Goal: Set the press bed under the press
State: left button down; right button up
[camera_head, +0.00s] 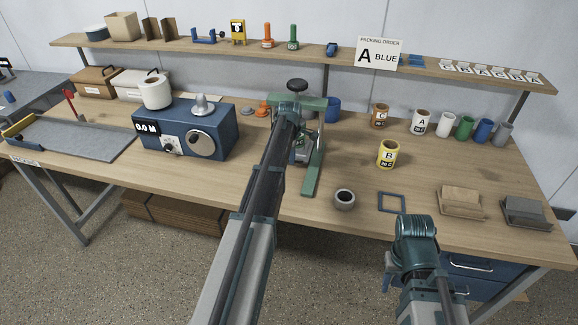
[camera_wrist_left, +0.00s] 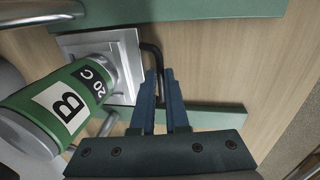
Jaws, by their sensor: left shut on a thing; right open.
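The green press (camera_head: 313,165) stands mid-bench, with a black knob on top. My left gripper (camera_head: 300,135) is at the press, and my arm hides part of it. In the left wrist view, the press bed (camera_wrist_left: 128,45) is a square silver plate with a black bar handle. My left gripper (camera_wrist_left: 160,75) has its blue fingers shut on that handle. A green cylinder (camera_wrist_left: 70,100) with silver ends, labelled B 20 C, stands over the plate; whether they touch is unclear. My right gripper (camera_head: 400,255) is open and low at the bench's front edge, its fingers mostly hidden.
Several coloured cups line the back right. A blue machine (camera_head: 185,130) stands to the left. Bench between that machine and the press is fairly clear.

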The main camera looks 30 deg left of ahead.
pick_arm(q)
jog(key=shift+w+a, duration=0.1)
jog(key=shift+w, duration=0.25)
jog(key=c, duration=0.9)
grip_release()
jog(key=r+p, duration=0.4)
jog(key=s+r+p, duration=0.1)
jog(key=r+p, duration=0.4)
jog(key=s+r+p, duration=0.1)
jog(key=r+p, duration=0.3)
jog(key=shift+s+d+r+p, duration=0.25)
jog(key=shift+d+r+p, duration=0.05)
jog(key=shift+r, duration=0.05)
